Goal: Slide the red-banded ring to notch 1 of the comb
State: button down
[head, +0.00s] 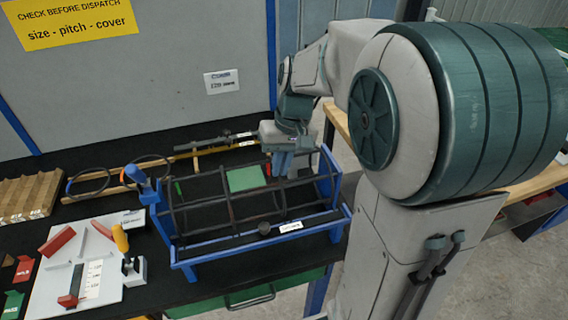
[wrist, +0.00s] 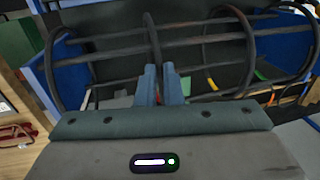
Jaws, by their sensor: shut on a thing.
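A rebar cage of dark bars and rings lies in a blue stand (head: 190,262) on the black bench. My gripper (head: 283,172) is over the cage's right part, fingers down. In the wrist view my fingers (wrist: 160,82) are shut on a dark upright ring (wrist: 151,35), which crosses the long bars. A small red mark shows beside my fingers in the head view, so this looks like the red-banded ring; its band is not clear in the wrist view. Other rings stand to the left (wrist: 49,75) and right (wrist: 247,45). I cannot make out the comb or its notch numbers.
A green plate (head: 244,178) shows through the cage. A white board (head: 98,278) with red blocks lies at the left, near a notched wooden block (head: 32,192). Loose dark rings (head: 88,184) and long rods lie behind. A grey panel (head: 150,85) stands at the back.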

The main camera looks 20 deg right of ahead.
jog(key=c, duration=1.6)
grip_release()
jog(key=shift+o, duration=0.2)
jog(key=shift+r, duration=0.1)
notch_tip(320, 180, up, 14)
jog(key=d, duration=0.2)
jog(key=shift+d+f, duration=0.25)
jog(key=shift+d, duration=0.15)
jog(key=s+a+f+t+h, duration=0.2)
jog(key=s+f+t, duration=0.1)
jog(key=s+f, duration=1)
jog(key=shift+s+a+f, duration=0.15)
jog(key=shift+s+a, duration=0.15)
jog(key=shift+s, duration=0.1)
